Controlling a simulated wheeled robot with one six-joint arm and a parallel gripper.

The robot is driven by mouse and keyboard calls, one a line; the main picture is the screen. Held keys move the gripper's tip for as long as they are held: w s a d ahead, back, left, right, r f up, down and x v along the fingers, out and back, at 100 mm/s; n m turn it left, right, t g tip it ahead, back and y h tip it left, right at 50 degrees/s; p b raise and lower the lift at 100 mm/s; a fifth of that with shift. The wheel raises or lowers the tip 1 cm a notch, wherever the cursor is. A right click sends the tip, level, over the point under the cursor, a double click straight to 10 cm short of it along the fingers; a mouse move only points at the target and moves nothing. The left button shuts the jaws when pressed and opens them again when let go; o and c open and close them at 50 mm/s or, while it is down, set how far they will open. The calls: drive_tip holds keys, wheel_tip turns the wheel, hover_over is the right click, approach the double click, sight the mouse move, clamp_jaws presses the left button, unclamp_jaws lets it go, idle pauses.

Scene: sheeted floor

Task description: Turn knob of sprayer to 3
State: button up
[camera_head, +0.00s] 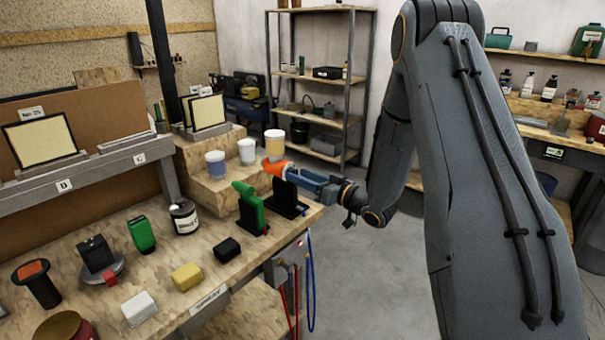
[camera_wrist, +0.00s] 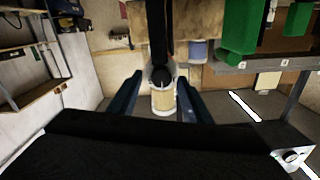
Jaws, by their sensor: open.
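My gripper (camera_head: 296,174) reaches in from the right over the bench's far right corner. Its blue fingers also show in the wrist view (camera_wrist: 160,90), spread apart with nothing clearly held between them. An orange piece (camera_head: 279,168) shows at the finger ends in the head view; I cannot tell whether it is part of the gripper. I cannot tell for certain which object is the sprayer. A small white dial (camera_wrist: 291,156) shows at the lower right of the wrist view; its numbers and what it belongs to are unclear.
A yellow jar (camera_head: 275,143) stands on the wooden step behind the fingers, beside white (camera_head: 247,151) and blue-white (camera_head: 215,165) jars. A green object (camera_head: 249,208) stands upright by a black stand. Several small blocks and tools lie on the bench. The floor (camera_head: 345,280) beside it is clear.

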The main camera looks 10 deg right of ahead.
drive_tip(key=shift+w+a, duration=0.45)
drive_tip(key=shift+w, duration=0.05)
drive_tip(key=c, duration=1.1)
drive_tip(key=shift+m, duration=0.8)
